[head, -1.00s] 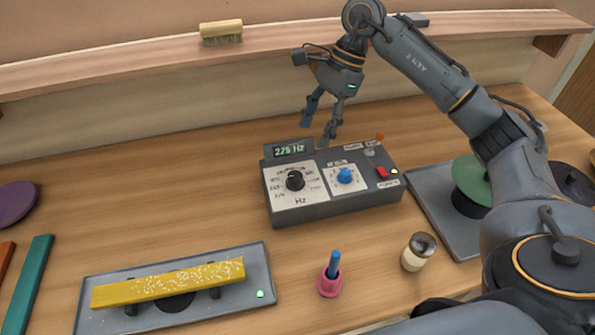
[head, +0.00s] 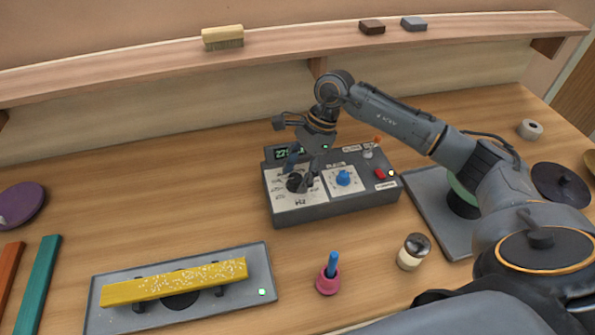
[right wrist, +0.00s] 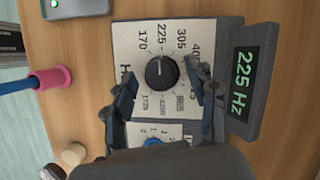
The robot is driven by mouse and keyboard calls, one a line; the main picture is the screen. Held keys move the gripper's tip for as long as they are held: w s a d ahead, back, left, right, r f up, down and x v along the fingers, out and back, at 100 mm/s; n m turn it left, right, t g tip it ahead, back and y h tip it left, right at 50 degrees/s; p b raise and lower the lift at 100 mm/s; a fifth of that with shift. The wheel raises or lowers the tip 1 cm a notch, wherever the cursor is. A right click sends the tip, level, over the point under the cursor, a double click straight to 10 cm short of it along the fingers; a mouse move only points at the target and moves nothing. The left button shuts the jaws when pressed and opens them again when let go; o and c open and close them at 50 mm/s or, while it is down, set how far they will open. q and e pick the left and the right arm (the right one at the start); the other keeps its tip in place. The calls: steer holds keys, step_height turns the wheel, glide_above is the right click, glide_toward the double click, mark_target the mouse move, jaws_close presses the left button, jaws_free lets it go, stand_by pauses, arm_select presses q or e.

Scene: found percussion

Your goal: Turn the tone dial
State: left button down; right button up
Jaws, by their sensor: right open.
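The tone dial is a black knob (right wrist: 161,72) on a white panel marked with frequencies, on the grey tone box (head: 335,206). In the head view the dial (head: 295,182) is partly covered by my right gripper (head: 300,183). In the right wrist view my right gripper (right wrist: 160,92) is open, with one finger on each side of the dial and visible gaps to it. The knob's white line points towards 225, and the display (right wrist: 244,82) reads 225 Hz. A blue knob (head: 343,178) sits beside the dial. My left gripper is out of view.
A yellow speckled bar (head: 175,282) lies on a grey tray (head: 100,322) at the front left. A pink holder (head: 327,284) with a blue stick and a small jar (head: 412,252) stand before the box. A red switch (head: 380,174) is at the box's right.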

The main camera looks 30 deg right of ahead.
steer(key=c, duration=1.1)
steer(key=shift+s+f+m+t+b, duration=0.15)
steer(key=shift+m+t+b, duration=0.35)
steer(key=shift+m+b, duration=0.9)
steer(key=shift+c, duration=0.2)
steer(key=shift+m+t+h+b, duration=0.3)
steer(key=shift+m+t+b, duration=0.2)
steer(key=shift+m+b, duration=0.8)
steer(key=shift+r+m, duration=0.2)
steer(key=shift+m, duration=0.2)
steer(key=o, duration=1.1)
steer(key=shift+o, duration=0.2)
steer(key=shift+r, duration=0.1)
steer(key=v, duration=1.1)
steer(key=shift+s+d+r, duration=0.2)
steer(key=shift+r, duration=0.15)
